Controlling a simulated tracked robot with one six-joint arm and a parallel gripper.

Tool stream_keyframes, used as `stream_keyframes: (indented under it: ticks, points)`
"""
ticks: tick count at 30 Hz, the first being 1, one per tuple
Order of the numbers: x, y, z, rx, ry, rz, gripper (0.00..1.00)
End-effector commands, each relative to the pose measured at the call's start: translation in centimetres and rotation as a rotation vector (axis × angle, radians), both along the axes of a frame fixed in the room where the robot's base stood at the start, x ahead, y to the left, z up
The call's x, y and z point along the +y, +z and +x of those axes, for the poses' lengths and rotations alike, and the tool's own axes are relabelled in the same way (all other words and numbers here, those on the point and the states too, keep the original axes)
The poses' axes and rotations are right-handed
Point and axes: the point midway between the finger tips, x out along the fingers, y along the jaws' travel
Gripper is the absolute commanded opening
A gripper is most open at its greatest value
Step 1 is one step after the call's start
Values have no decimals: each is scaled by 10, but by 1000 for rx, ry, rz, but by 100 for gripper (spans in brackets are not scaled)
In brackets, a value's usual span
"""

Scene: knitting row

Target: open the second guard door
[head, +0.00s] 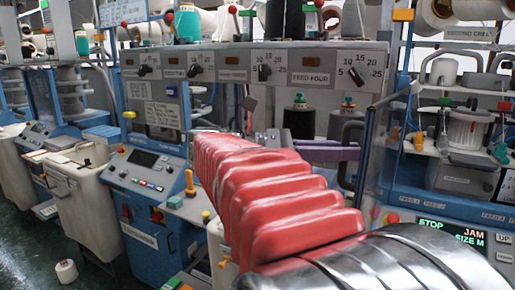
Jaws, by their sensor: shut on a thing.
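My arm hides the wrist and much of the machine's lower front. The exact finger contact is small and hard to see.
A panel with black knobs marked FEED FOUR (310,77) spans the machine above my gripper. Dark yarn cones (299,122) stand behind the opening. Cream bins (82,195) and blue control consoles (150,185) stand left. Green floor shows at lower left.

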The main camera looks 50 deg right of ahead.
Motion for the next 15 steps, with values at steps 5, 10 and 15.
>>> stream_keyframes:
  ticks: [5, 10, 15]
  points:
    - [-2, 0, 1, 1, 5, -1, 13]
    - [-2, 0, 0, 0, 4, 0, 20]
    - [-1, 0, 0, 0, 3, 0, 20]
